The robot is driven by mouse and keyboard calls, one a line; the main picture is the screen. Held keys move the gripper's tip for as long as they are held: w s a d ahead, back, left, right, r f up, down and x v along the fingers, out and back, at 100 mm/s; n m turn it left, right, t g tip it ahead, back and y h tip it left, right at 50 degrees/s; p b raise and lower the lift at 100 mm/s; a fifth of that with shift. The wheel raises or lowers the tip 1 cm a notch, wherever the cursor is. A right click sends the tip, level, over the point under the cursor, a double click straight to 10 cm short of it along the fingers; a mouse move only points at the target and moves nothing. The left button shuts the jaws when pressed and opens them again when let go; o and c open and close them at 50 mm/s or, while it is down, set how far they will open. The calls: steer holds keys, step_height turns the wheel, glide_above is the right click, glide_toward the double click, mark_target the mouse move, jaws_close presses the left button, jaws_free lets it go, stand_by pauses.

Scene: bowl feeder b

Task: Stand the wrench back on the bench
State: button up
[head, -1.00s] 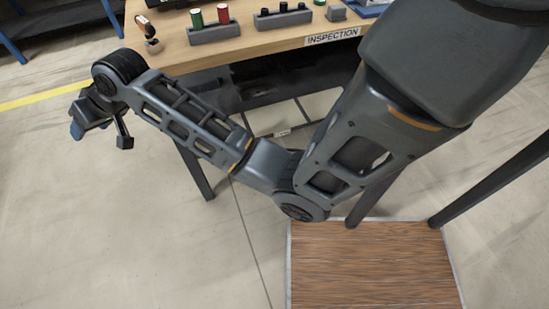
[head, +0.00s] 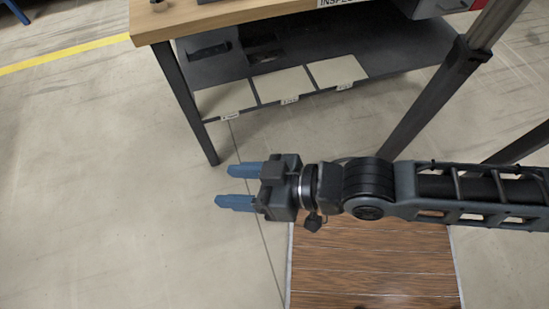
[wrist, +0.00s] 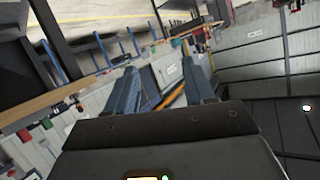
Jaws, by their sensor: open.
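I cannot make out the wrench in either current view. The wooden bench (head: 225,18) is at the top of the head view, mostly cut off by the frame. My gripper (head: 228,186) is open and empty in front of the bench, lower than its top, with blue fingers pointing left. Its fingers also show in the wrist view (wrist: 162,72), apart with nothing between them. The wrist view is strongly tilted, and the small items along the bench edge there are too small to identify.
A dark lower shelf (head: 408,58) under the bench bears several pale labelled pads (head: 283,85). A dark bench leg (head: 185,103) stands near my gripper. A wood-patterned platform (head: 375,265) lies on the floor below my arm. The floor (head: 110,200) to the left is clear.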

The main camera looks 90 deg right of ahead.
steer(key=s+d+r+n+t+y, duration=0.1)
steer(key=s+r+n, duration=0.2)
steer(key=s+r, duration=0.4)
steer(key=shift+s, duration=0.3)
